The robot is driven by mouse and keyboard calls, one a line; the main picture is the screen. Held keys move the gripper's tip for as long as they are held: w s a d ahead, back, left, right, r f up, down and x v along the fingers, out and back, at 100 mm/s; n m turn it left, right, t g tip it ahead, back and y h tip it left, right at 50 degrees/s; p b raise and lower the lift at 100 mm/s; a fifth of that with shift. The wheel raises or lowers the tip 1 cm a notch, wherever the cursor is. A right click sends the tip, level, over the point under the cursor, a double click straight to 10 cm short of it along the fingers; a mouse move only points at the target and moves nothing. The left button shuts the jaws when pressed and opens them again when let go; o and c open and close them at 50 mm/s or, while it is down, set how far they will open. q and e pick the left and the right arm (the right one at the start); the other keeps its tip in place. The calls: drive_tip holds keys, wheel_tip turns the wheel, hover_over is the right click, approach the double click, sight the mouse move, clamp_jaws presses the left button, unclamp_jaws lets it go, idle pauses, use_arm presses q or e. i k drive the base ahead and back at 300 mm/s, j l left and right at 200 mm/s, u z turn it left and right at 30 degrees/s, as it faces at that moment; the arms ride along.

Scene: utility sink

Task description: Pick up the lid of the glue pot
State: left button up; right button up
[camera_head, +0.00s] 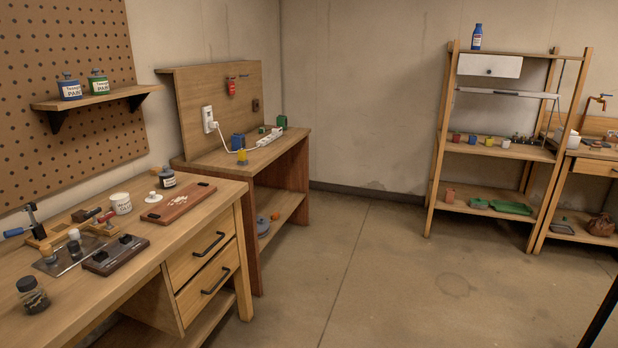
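A white pot (121,204) with dark lettering, likely the glue pot, stands on the wooden workbench at the left. Its lettering is too small to read surely. A small white round piece with a knob (153,197), which looks like a lid, lies on the bench just right of the pot and apart from it. It is close to the left end of a reddish-brown board (178,202). Neither of my grippers shows in this view.
Behind the lid stands a dark jar (167,178). Left of the pot are a clamp (36,224), small tools and a dark tray (115,255); a dark-lidded jar (33,295) stands at front. Drawers (208,250) face open floor. A shelf rack (495,150) stands at right.

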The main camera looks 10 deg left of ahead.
sight(153, 198)
drive_tip(key=i+u, duration=0.65)
drive_tip(key=u, duration=0.2)
drive_tip(key=i+l+u, duration=0.25)
drive_tip(key=u, duration=0.2)
drive_tip(key=i+l+u, duration=0.4)
drive_tip(key=k+j, duration=0.05)
